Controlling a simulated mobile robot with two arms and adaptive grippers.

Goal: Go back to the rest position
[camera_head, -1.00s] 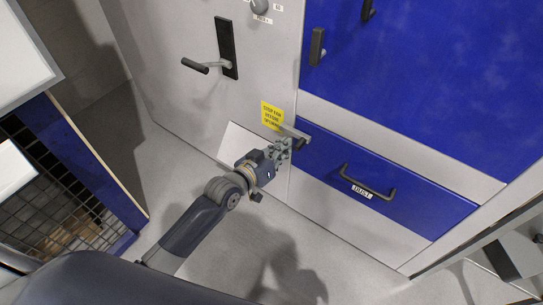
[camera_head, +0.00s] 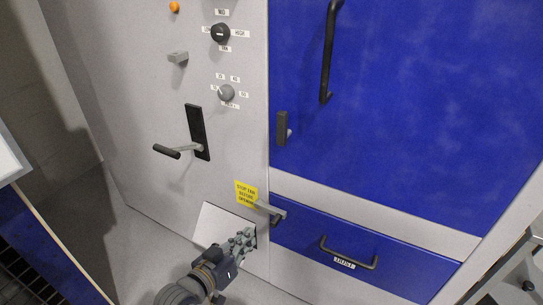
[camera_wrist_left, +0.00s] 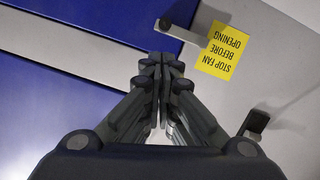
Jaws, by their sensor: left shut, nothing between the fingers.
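My left gripper (camera_head: 243,240) is in the lower middle of the head view, in front of the grey panel, just below the yellow label. It is shut and holds nothing. In the left wrist view its fingers (camera_wrist_left: 160,72) meet in the middle, close to the latch handle (camera_wrist_left: 172,26) by the yellow label; I cannot tell whether they touch it. That latch (camera_head: 268,210) also shows in the head view at the left edge of the blue dust drawer (camera_head: 300,230). My right gripper is in neither view.
The grey panel (camera_head: 150,100) carries a lever (camera_head: 178,150), two knobs (camera_head: 221,33) and an orange light (camera_head: 174,7). A large blue door (camera_head: 400,110) with a long handle (camera_head: 328,55) is above the drawer. A dark blue framed grid (camera_head: 40,250) stands at lower left.

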